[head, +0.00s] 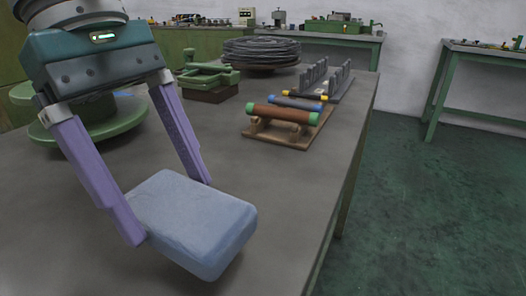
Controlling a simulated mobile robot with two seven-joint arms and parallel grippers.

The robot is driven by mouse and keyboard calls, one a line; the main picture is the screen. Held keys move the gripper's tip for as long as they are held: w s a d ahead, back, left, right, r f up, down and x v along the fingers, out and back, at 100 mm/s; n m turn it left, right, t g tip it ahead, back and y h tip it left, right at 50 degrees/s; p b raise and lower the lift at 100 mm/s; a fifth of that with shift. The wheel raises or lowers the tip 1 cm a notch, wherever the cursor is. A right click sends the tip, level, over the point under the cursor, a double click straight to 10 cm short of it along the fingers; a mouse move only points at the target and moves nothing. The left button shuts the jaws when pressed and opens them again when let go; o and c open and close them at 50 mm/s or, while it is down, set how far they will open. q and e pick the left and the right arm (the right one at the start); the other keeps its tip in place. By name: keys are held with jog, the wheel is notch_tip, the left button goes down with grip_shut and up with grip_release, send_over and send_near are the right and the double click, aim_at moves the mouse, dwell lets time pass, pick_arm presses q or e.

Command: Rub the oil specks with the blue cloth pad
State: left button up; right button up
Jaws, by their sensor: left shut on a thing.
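My left gripper (172,212) comes in from the upper left with two long purple fingers. It is shut on the blue cloth pad (195,220), a thick pale blue block with rounded edges. One finger is at the pad's near left side and the other at its far side. The pad is tilted and low over the grey tabletop (300,185); I cannot tell whether it touches the surface. No oil specks can be made out on the visible tabletop. My right gripper is not in view.
A wooden stand with a brown roller (283,113) is at the table's right. Behind it are a grey slotted rack (325,80), a green clamp-like device (208,75) and a wire coil (260,50). A green round stand (105,125) is at left. The table's right edge drops to green floor.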

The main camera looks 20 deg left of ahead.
pick_arm(q)
jog(key=shift+r+p, duration=1.05)
jog(key=shift+r, duration=0.9)
